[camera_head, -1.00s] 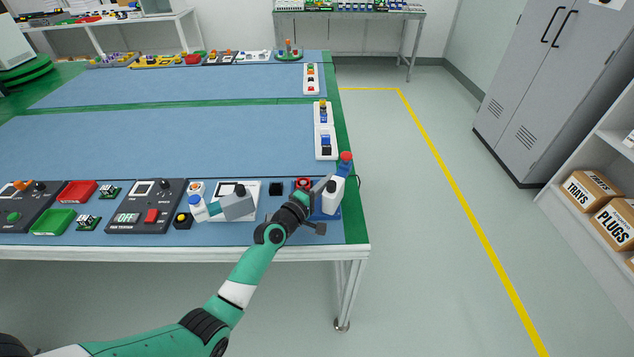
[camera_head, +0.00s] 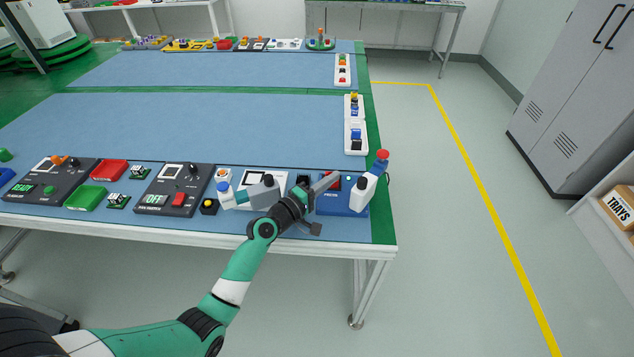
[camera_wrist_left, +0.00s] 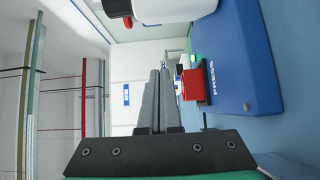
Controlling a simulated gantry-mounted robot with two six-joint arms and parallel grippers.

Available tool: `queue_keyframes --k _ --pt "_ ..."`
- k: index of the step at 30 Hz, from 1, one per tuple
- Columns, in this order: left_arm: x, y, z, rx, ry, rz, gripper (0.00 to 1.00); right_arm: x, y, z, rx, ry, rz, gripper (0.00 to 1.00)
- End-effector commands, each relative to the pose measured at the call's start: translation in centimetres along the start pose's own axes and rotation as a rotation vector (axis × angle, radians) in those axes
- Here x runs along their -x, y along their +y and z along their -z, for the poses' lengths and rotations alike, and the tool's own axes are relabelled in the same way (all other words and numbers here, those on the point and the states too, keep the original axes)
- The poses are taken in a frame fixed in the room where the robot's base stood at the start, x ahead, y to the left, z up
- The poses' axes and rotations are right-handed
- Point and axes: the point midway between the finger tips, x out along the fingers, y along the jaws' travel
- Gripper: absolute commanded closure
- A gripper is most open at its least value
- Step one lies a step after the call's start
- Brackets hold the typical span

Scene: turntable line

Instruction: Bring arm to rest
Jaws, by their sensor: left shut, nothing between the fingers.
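My left gripper (camera_head: 330,182) reaches over the front right corner of the blue-topped table. Its fingers are shut and empty; they show side by side in the left wrist view (camera_wrist_left: 154,100). Just beside them is a blue press station (camera_head: 340,205) with a red button, partly hidden behind the fingers in the head view. In the wrist view the station (camera_wrist_left: 243,60) lies right of the fingers, with its red button (camera_wrist_left: 190,85) and a PRESS label. My right gripper is not in view.
Black control boxes (camera_head: 174,190), a red tray (camera_head: 109,170), a green tray (camera_head: 86,198) and small boards line the front edge left of my arm. White switch panels (camera_head: 355,137) stand along the right edge. The table's middle (camera_head: 220,125) is clear.

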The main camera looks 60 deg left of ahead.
Motion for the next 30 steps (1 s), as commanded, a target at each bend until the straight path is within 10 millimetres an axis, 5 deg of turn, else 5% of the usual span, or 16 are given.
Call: queue_keyframes --k 7,23,26,30 --pt "4.2 0.0 0.2 0.001 0.000 0.001 1.00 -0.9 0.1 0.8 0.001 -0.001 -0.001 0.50" --pt "4.4 0.4 -0.4 -0.001 -0.012 -0.001 1.00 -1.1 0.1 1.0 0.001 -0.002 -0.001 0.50" --pt "3.4 2.8 -2.6 -0.010 -0.060 -0.023 1.00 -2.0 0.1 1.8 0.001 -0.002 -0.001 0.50" --pt "0.8 11.1 -8.1 -0.051 -0.172 -0.134 1.00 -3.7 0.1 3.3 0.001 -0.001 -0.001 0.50"
